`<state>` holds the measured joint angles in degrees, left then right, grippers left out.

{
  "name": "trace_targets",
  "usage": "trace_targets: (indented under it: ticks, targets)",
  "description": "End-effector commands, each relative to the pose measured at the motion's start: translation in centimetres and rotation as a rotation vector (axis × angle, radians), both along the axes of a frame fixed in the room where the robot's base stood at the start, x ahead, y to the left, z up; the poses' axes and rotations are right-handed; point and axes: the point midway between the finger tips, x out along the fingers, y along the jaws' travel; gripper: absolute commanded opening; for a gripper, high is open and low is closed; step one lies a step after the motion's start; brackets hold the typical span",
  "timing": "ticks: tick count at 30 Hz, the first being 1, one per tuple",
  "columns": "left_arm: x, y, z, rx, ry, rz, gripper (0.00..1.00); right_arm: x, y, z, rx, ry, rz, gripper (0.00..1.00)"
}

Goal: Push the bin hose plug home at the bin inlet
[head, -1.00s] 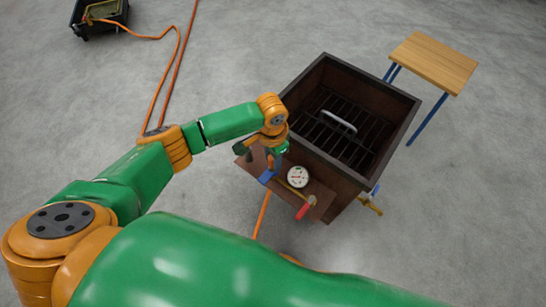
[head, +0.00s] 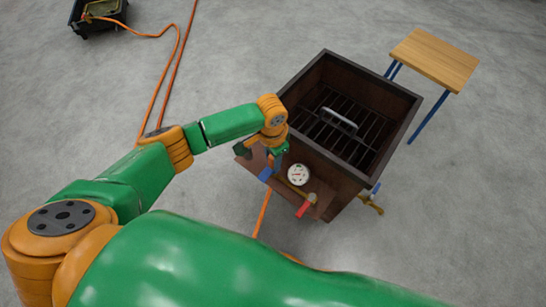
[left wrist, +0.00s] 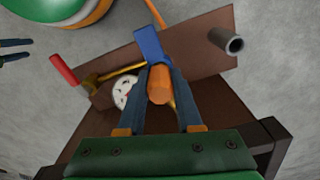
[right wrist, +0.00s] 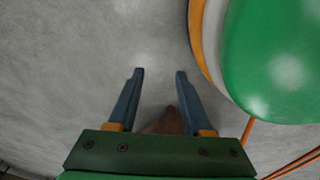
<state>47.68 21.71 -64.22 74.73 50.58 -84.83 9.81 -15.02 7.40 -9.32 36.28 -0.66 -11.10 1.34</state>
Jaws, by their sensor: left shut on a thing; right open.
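The brown metal bin (head: 377,142) stands right of centre in the head view. In the left wrist view, my left gripper (left wrist: 160,80) is shut on an orange cylindrical piece, seemingly the hose plug (left wrist: 158,88). A blue block (left wrist: 149,45) is just beyond the fingertips; the contact between it and the plug is hidden. The head view shows my left gripper (head: 274,160) at the bin's fittings panel, the wrist covering the plug and inlet. I cannot tell how deep the plug sits. My right gripper (right wrist: 154,78) is open and empty over bare floor.
The panel carries a round white gauge (head: 298,174), a red handle (head: 306,205) and a grey pipe stub (left wrist: 228,42). A brass tap (head: 371,204) juts from the bin's right side. A wooden-topped table (head: 434,60) stands behind right. Orange hose (head: 176,60) crosses the floor at left.

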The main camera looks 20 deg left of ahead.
Motion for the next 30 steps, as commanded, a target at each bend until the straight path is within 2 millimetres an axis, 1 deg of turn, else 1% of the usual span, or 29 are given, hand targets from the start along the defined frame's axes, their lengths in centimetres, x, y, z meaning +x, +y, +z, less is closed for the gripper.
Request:
trace_targets:
  ticks: [4,5,6,8,17,19,21,24,27,30]
  targets:
    - [-0.1,0.0,-0.1,0.0,0.002,0.0,0.0,0.0,0.0,0.0,0.0,0.0,0.0,0.5]
    - [-0.1,0.0,-0.1,0.0,0.002,0.0,0.42,0.0,0.0,0.0,0.0,0.0,0.0,0.5]
    - [-0.1,0.0,-0.1,0.0,0.002,0.0,0.53,0.0,0.0,0.0,0.0,0.0,0.0,0.5]
    - [-0.1,0.0,-0.1,0.0,0.002,0.0,0.69,0.0,0.0,0.0,0.0,0.0,0.0,0.5]
    - [-0.1,0.0,0.0,0.0,0.001,0.0,0.69,0.0,0.0,0.0,0.0,0.0,0.0,0.5]
    - [0.0,0.0,1.0,-0.001,0.0,-0.001,0.69,-0.1,0.1,0.7,0.001,0.002,0.002,0.5]
    - [0.0,0.0,2.9,-0.002,-0.001,-0.002,0.69,-0.2,0.2,1.6,0.003,0.007,0.005,0.5]
    - [-0.1,0.0,5.1,-0.001,0.0,-0.001,0.69,-0.7,0.8,2.5,0.011,0.018,0.013,0.5]
    - [-0.1,0.0,6.5,-0.001,0.001,-0.001,0.69,-1.3,1.8,2.9,0.026,0.031,0.018,0.5]
    - [-0.2,0.1,7.1,0.0,0.001,0.0,0.69,-1.7,2.2,2.9,0.033,0.037,0.019,0.5]
